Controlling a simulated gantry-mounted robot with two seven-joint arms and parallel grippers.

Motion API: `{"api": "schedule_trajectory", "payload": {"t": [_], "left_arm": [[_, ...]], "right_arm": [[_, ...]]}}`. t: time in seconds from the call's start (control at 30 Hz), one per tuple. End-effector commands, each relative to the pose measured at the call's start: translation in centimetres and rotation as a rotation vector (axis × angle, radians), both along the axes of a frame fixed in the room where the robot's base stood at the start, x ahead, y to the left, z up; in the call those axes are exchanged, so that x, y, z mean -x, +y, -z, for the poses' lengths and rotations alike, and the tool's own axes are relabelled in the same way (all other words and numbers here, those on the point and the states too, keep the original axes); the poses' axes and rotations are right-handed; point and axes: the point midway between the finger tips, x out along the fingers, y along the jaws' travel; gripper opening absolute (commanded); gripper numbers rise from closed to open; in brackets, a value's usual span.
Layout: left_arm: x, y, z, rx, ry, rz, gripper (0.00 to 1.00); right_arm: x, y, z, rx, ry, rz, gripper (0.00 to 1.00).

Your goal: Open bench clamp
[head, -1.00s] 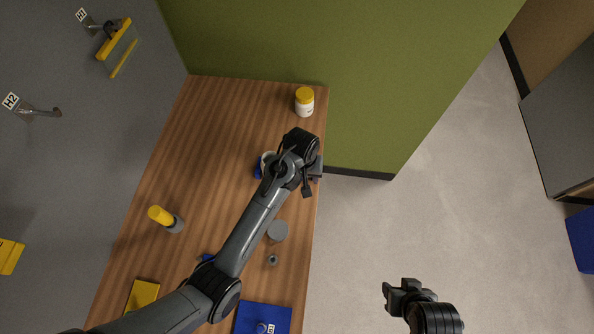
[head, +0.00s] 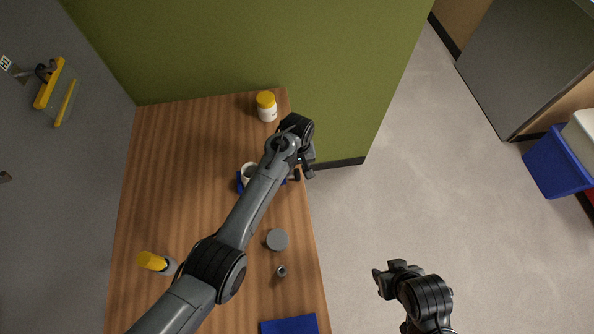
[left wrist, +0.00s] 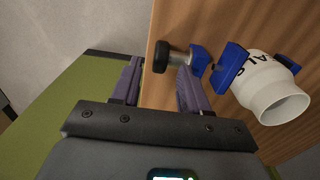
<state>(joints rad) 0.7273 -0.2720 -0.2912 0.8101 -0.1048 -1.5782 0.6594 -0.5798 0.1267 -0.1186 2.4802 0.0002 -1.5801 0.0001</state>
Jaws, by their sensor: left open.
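The bench clamp (left wrist: 230,66) is blue, with a metal screw and a round black knob (left wrist: 160,57). It sits at the table's right edge, and a white lettered cup (left wrist: 271,92) is at its jaws.
On the wooden table (head: 170,180) stand a yellow-lidded white jar (head: 266,107), a yellow-topped bottle (head: 154,262), a grey round piece (head: 277,240), a small ring (head: 281,271) and a blue mat (head: 290,325). A green wall (head: 240,45) borders the table's far end.

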Motion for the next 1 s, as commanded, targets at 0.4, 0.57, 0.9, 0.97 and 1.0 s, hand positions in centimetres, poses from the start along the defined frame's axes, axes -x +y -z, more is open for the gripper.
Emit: {"api": "schedule_trajectory", "payload": {"t": [0.4, 0.57, 0.9, 0.97, 1.0], "left_arm": [[0.0, 0.0, 3.7, 0.000, 0.000, 0.000, 0.45], [0.0, 0.0, 3.8, 0.001, -0.001, 0.000, 0.45], [0.0, 0.0, 3.8, 0.001, 0.000, 0.000, 0.12], [0.0, 0.0, 3.8, 0.001, 0.000, 0.000, 0.03], [0.0, 0.0, 3.8, 0.001, 0.000, 0.000, 0.00]], "right_arm": [[0.0, 0.3, 0.4, -0.010, 0.000, 0.005, 0.43], [0.0, 0.3, 0.4, -0.012, 0.000, 0.006, 0.43], [0.0, 0.3, 0.4, -0.010, 0.000, 0.003, 0.43], [0.0, 0.2, 0.4, -0.008, 0.000, 0.003, 0.43], [0.0, 0.2, 0.4, -0.007, 0.000, 0.002, 0.43]]}}
